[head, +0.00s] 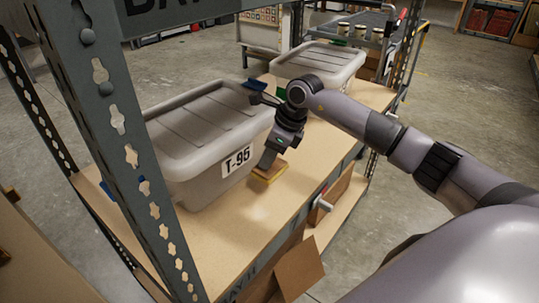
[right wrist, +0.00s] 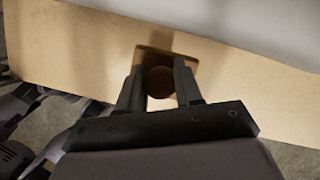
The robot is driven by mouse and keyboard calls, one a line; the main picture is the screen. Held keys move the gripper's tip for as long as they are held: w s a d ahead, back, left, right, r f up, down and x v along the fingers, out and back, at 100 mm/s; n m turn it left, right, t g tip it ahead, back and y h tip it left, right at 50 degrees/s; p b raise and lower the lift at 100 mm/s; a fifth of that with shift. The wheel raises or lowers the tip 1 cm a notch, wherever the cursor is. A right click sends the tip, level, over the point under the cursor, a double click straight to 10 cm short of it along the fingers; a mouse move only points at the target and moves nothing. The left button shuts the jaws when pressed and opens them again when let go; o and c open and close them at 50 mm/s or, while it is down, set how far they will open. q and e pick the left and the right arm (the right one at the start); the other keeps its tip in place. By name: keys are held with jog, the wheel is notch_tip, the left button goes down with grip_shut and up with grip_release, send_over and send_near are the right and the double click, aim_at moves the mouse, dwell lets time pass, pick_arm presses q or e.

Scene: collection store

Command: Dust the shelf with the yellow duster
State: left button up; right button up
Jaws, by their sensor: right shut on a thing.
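The shelf (head: 236,232) is a light wooden board in a grey metal rack. The yellow duster (head: 268,174) is a small flat block at the shelf's front, right of the bin marked T-95. My right gripper (head: 270,160) is above the duster and shut on it. In the right wrist view the duster (right wrist: 188,62) shows as a brown square with a round dark knob between my right fingers (right wrist: 160,85). The duster appears to touch the board; its underside is hidden. My left gripper is not in view.
The grey lidded bin marked T-95 (head: 208,172) stands close to the left of the duster. A second grey bin (head: 335,62) stands farther back. A perforated rack post (head: 125,140) rises in the left foreground. Bare board lies in front of the T-95 bin. An open cardboard box (head: 300,268) sits below.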

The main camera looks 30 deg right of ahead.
jog(key=shift+r+p, duration=1.2)
jog(key=shift+r, duration=0.35)
jog(key=shift+f, duration=0.1)
